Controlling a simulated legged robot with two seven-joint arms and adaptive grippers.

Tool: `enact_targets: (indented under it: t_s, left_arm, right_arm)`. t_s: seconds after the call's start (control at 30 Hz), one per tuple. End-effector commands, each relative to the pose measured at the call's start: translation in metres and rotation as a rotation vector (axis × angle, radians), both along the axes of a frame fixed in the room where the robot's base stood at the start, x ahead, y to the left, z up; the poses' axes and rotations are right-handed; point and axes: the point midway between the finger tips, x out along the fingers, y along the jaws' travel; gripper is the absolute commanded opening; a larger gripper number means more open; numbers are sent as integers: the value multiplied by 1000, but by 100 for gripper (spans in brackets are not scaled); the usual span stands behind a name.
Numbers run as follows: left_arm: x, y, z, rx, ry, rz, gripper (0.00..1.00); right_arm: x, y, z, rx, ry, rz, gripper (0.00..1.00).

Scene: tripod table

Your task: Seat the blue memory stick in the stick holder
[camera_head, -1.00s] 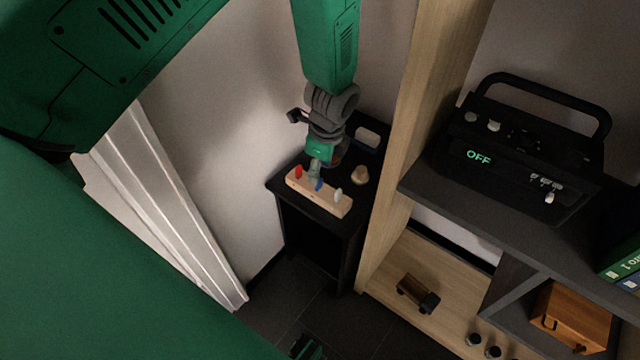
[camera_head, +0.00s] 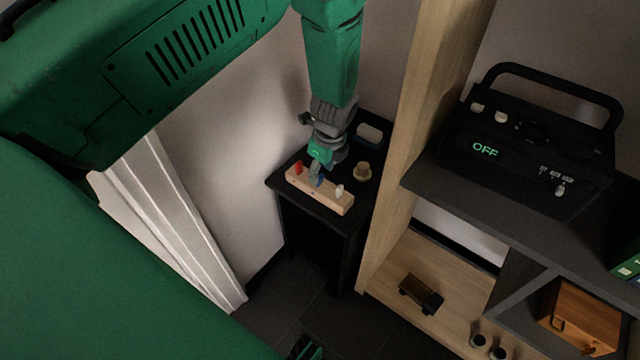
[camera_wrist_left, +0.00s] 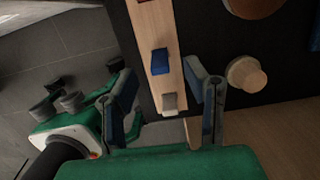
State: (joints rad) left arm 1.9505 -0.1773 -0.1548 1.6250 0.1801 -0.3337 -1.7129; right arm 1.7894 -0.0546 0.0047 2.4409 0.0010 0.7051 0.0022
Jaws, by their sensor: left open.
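The stick holder (camera_head: 325,196) is a pale wooden bar on a small black table. The blue memory stick (camera_head: 320,182) stands upright at its middle, between a red stick (camera_head: 298,168) and a white stick (camera_head: 339,190). How deep the blue stick sits cannot be told. My left gripper (camera_head: 317,176) reaches down over the holder, close to the blue stick and partly covering it. In the left wrist view, its two fingers (camera_wrist_left: 165,85) are apart, one on each side of the bar (camera_wrist_left: 155,25). The blue stick (camera_wrist_left: 160,62) shows between and beyond them.
A round wooden knob-like piece (camera_head: 362,172) stands on the black table (camera_head: 300,207) right of the holder; a pale-topped blue object (camera_head: 369,133) lies behind. A wooden shelf upright (camera_head: 415,130) closes the right side. A black radio-like box (camera_head: 525,140) is on the shelf.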

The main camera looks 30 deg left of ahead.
Motion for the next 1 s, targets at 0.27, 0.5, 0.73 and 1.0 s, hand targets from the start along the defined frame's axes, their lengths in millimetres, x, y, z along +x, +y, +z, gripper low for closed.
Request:
enact_targets:
  t_s: [0.27, 0.5, 0.73, 1.0]
  left_arm:
    - [1, 7, -31, 0, 0, 0, 41]
    - [1, 7, -30, 0, 0, 0, 31]
    - [1, 7, -30, 0, 0, 0, 4]
    - [1, 7, -23, 0, 0, 0, 1]
  right_arm:
    - [0, 0, -11, 0, 0, 0, 40]
    - [0, 0, -10, 0, 0, 0, 40]
    - [0, 0, -11, 0, 0, 0, 40]
    - [0, 0, -8, 0, 0, 0, 40]
